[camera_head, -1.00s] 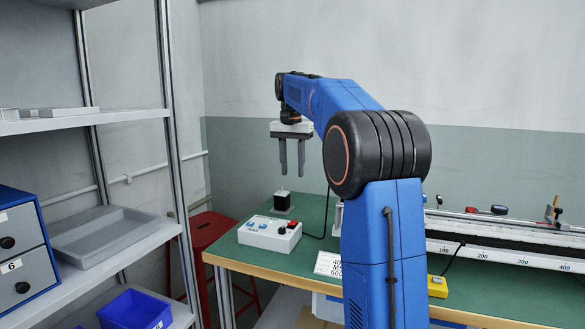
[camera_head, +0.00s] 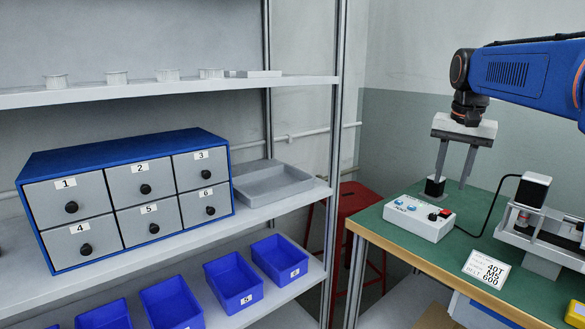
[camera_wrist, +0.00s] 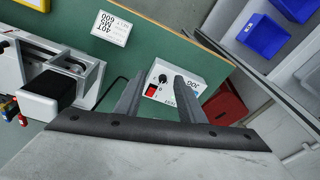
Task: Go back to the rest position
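My gripper (camera_head: 452,182) hangs at the right in the head view, pointing down, with its two fingers apart and nothing between them. It is above and behind the white control box (camera_head: 420,220) on the green table. My blue arm reaches in from the right.
The green table (camera_head: 395,245) carries a label card (camera_head: 487,268) and a black-and-white device (camera_head: 533,190) joined by a cable. A red stool (camera_head: 355,205) stands behind. At the left, a grey shelf holds a numbered drawer cabinet (camera_head: 130,190), a grey tray (camera_head: 270,182) and blue bins (camera_head: 233,282).

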